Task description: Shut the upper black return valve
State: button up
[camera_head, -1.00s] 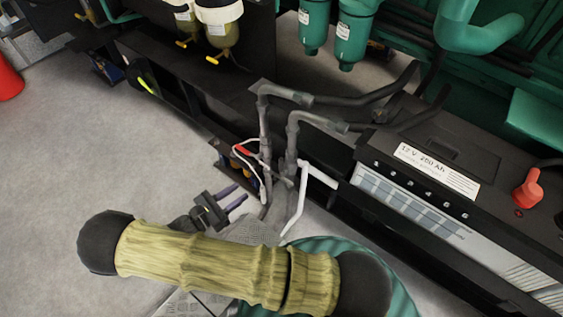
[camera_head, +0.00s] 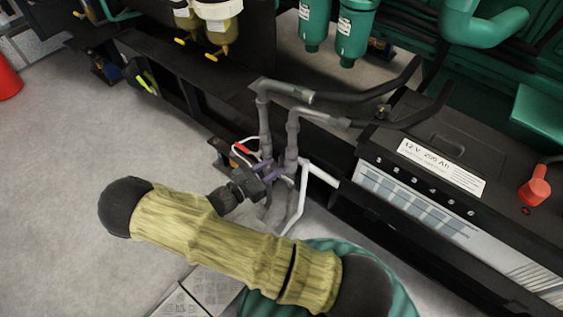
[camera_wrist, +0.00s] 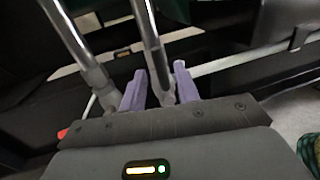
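Two grey vertical pipes rise beside the frame, a left pipe (camera_head: 264,128) and a right pipe (camera_head: 291,140). Each bends into a black hose at the top. My gripper (camera_head: 277,169) is at the lower part of these pipes, with its purple fingers pointing at them. In the wrist view my gripper (camera_wrist: 159,82) has its two fingers apart, with a grey pipe (camera_wrist: 158,70) running down between them. A dark narrow part lies along that pipe and may be the black valve's lever. I cannot clearly tell the upper black valve from its surroundings, or whether a finger touches it.
A red handle (camera_head: 241,148) sits just left of the pipes. A white pipe (camera_head: 301,198) drops to their right. A large battery (camera_head: 430,170) stands at right with a red terminal cap (camera_head: 532,186). Open floor (camera_head: 100,150) lies at left.

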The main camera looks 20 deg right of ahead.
aim_at(281, 161)
jog(key=x, duration=0.4)
jog(key=shift+w+d+b, duration=0.1)
jog(key=shift+d+b, duration=0.1)
jog(key=shift+b, duration=0.1)
grip_shut()
